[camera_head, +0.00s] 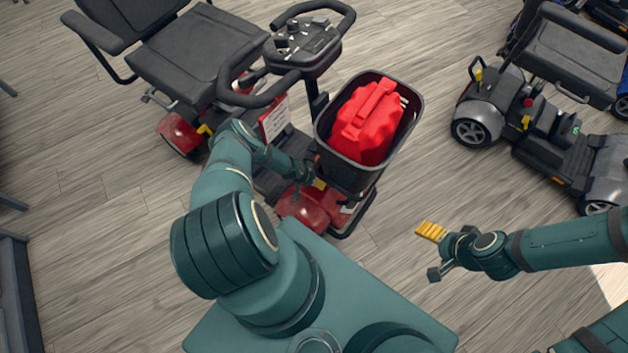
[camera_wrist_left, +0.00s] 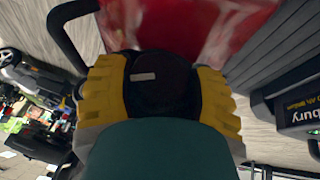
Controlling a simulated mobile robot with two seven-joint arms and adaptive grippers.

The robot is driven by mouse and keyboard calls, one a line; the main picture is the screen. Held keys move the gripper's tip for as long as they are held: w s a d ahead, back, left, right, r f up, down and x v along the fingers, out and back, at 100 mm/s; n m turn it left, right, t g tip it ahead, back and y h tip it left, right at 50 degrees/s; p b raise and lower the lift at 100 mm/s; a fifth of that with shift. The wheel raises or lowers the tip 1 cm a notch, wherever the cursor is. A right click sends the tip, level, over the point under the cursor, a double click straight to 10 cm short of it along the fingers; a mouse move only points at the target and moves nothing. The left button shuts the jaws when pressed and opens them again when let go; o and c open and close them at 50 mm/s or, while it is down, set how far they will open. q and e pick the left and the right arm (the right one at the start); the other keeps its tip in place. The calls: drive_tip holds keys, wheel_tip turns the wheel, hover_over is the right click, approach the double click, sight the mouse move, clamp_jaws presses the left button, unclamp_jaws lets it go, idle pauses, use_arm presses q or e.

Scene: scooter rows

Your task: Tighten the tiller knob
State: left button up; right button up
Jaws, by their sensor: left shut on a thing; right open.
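The red scooter's tiller (camera_head: 315,95) stands upright, with its handlebar and console (camera_head: 300,45) at the top. My left gripper (camera_head: 318,182) is low beside the tiller, at the underside of the front basket. In the left wrist view its yellow fingers (camera_wrist_left: 160,95) sit on both sides of a dark rounded part. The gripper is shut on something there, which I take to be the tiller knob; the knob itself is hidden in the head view. My right gripper (camera_head: 432,253) is open and empty over bare floor at the right.
A black basket (camera_head: 415,110) on the scooter's front holds a red jerrycan (camera_head: 367,118). The scooter's black seat (camera_head: 195,50) is at upper left. Another grey scooter (camera_head: 540,125) stands at the right. Wooden floor (camera_head: 440,180) lies clear between them.

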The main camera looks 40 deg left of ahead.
use_arm(q)
drive_tip(key=o, duration=1.2)
drive_tip(key=shift+r, duration=0.1)
drive_tip(key=shift+s+a+r, duration=0.1)
drive_tip(key=shift+s+r, duration=0.15)
drive_tip(key=shift+r, duration=0.2)
drive_tip(key=s+a, duration=0.1)
drive_tip(key=s, duration=0.2)
drive_tip(key=s+a, duration=0.2)
drive_tip(key=s, duration=0.2)
drive_tip(key=s+a, duration=0.2)
drive_tip(key=s, duration=0.1)
drive_tip(key=shift+s+a, duration=0.25)
drive_tip(key=shift+s, duration=0.1)
